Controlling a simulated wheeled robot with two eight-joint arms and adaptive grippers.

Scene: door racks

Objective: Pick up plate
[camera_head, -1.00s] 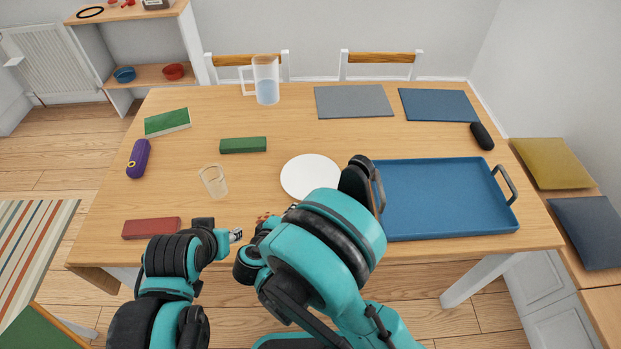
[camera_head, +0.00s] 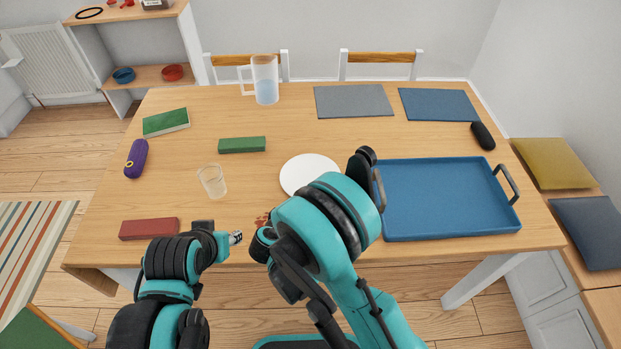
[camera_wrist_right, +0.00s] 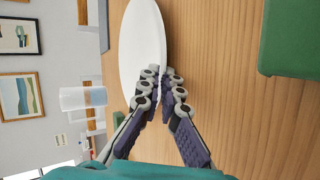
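The white plate (camera_head: 307,172) lies flat on the wooden table near the middle, left of the blue tray. My right arm covers its near edge. The plate also shows, seen obliquely, in the right wrist view (camera_wrist_right: 142,42). My right gripper (camera_wrist_right: 161,78) has its fingertips close together right at the plate's rim. Whether they pinch the rim is unclear. In the head view this gripper is hidden behind its own arm. My left gripper (camera_head: 236,237) is low at the table's front edge, away from the plate; its fingers are too small to read.
The blue tray (camera_head: 445,200) stands close right of the plate. A glass (camera_head: 212,182), green box (camera_head: 242,145), red box (camera_head: 149,229) and pitcher (camera_head: 265,82) stand left and behind. An unidentified dark green thing (camera_wrist_right: 292,40) shows in the wrist view.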

